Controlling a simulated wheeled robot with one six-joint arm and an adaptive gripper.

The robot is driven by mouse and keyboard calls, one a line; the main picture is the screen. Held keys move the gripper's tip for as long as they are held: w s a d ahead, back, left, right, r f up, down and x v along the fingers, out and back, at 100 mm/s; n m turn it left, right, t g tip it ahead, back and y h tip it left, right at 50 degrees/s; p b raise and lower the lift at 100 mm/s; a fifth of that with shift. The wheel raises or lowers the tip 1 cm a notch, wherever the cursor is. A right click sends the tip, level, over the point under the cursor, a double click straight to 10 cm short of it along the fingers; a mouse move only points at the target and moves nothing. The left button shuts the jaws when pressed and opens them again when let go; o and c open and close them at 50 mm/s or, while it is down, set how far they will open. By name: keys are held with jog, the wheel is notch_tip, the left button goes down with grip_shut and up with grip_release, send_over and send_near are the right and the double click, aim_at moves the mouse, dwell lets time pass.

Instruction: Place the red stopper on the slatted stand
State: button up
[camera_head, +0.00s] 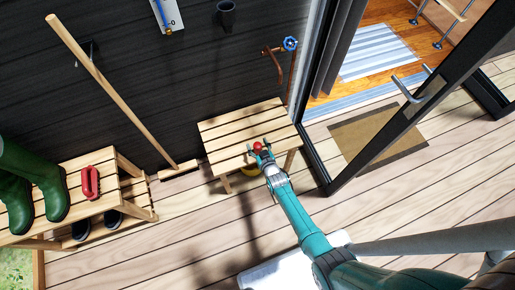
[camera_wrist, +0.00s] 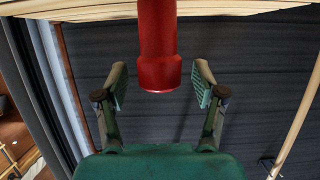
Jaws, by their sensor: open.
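The slatted stand (camera_head: 228,132) is a low light-wood table against the dark wall in the head view. Its slats also show along the top of the wrist view (camera_wrist: 90,8). The red stopper (camera_head: 257,146) is at the stand's front edge, by my gripper. In the wrist view the red stopper (camera_wrist: 158,45) is a cylinder with a wider end, overlapping the slats; its other end is cut off, so I cannot tell whether it touches them. My gripper (camera_wrist: 160,85) is open, with a finger on each side of the stopper and visible gaps between.
A bench (camera_head: 138,192) at left holds green boots (camera_head: 45,190) and a red looped object (camera_head: 90,183). A broom (camera_head: 110,85) leans on the wall. Something yellow (camera_head: 250,171) shows under the stand. A glass door (camera_head: 400,110) stands open at right. Bare decking (camera_head: 180,250) lies in front.

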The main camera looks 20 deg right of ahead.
jog(key=c, duration=1.3)
jog(key=shift+o, duration=0.2)
jog(key=shift+r, duration=0.1)
